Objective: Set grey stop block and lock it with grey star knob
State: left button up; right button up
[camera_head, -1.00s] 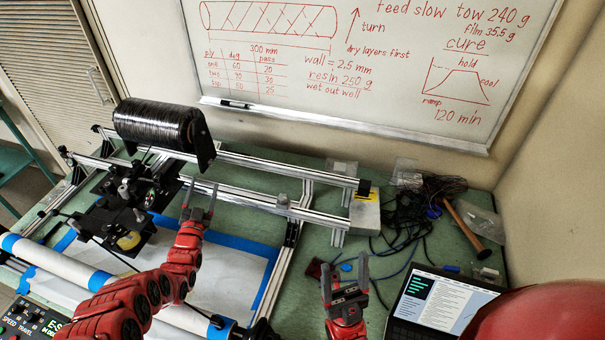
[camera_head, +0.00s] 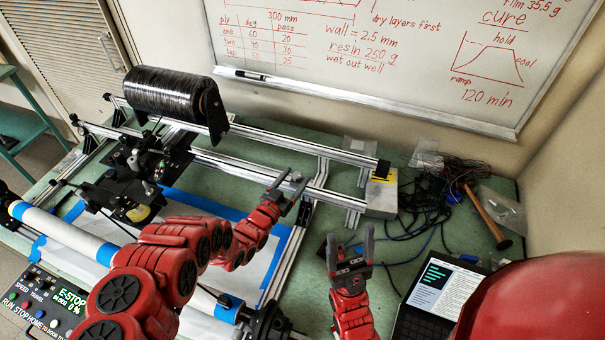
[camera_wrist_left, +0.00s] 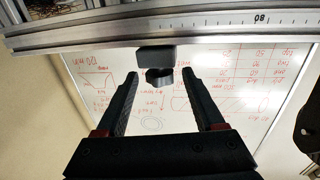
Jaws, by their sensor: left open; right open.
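The grey stop block (camera_wrist_left: 155,55) sits against the aluminium rail in the left wrist view, with the darker grey star knob (camera_wrist_left: 159,77) beside it on the side toward my gripper. My left gripper (camera_wrist_left: 160,73) is open, its fingers on either side of the knob with gaps; I cannot tell how deep the knob sits between them. In the head view my left gripper (camera_head: 291,182) is at the front rail, and its fingers partly hide the block (camera_head: 297,177). My right gripper (camera_head: 351,240) is open and empty above the table.
The front rail (camera_head: 235,168) and back rail (camera_head: 300,144) cross the green table, with a black tow spool (camera_head: 170,92) at left. A white tube (camera_head: 65,232) runs in front.

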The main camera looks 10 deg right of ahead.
aim_at(300, 172)
pick_arm(q)
jog(key=shift+b+x, duration=0.65)
jog(key=shift+x, duration=1.85)
grip_shut()
